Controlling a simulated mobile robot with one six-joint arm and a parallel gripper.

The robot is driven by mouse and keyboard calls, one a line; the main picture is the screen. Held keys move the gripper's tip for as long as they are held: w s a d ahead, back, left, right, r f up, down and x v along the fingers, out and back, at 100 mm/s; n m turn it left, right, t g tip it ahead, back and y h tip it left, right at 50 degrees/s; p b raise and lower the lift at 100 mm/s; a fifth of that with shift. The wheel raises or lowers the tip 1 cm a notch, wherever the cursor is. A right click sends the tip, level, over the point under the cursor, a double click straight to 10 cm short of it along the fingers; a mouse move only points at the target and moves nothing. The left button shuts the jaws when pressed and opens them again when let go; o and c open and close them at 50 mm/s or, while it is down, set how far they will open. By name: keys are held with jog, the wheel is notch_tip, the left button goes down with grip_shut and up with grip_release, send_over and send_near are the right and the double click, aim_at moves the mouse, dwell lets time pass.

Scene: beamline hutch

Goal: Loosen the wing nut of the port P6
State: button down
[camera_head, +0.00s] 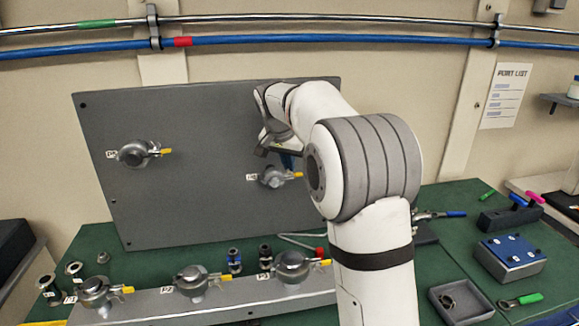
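A round grey clamped port (273,177) sits on the right part of the upright grey panel, with a yellow-tipped wing nut (298,175) on its right side. Its small white label (252,177) is too blurred to read for certain, so I cannot confirm that it is P6. My gripper (277,150) is just above this port, in front of the panel, and is partly hidden by my own arm. I cannot tell whether its fingers are open or touch anything. A second port (138,153) with a yellow-tipped wing nut (165,151) is on the panel's left.
Several similar ports (193,280) line a low grey rail (150,307) in front. Small fittings (234,261) stand behind it on the green bench. A grey tray (462,303), a green-handled tool (525,299) and a blue-topped block (510,251) lie right. Pipes (330,41) cross the wall above.

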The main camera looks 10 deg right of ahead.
jog(key=shift+s+d+f+n+t+y, duration=0.15)
jog(key=shift+n+y, duration=0.4)
jog(key=shift+n, duration=0.9)
jog(key=shift+s+d+r+n+t+y, duration=0.15)
jog(key=shift+n+y, duration=0.4)
jog(key=shift+n, duration=0.9)
jog(key=shift+w+f, duration=0.1)
jog(key=shift+f, duration=0.1)
jog(key=c, duration=1.6)
grip_release()
jog(key=shift+r, duration=0.1)
jog(key=shift+c, duration=0.2)
jog(key=shift+r, duration=0.1)
jog(key=v, duration=0.7)
jog(key=shift+r+b, duration=0.3)
jog(key=shift+b, duration=0.05)
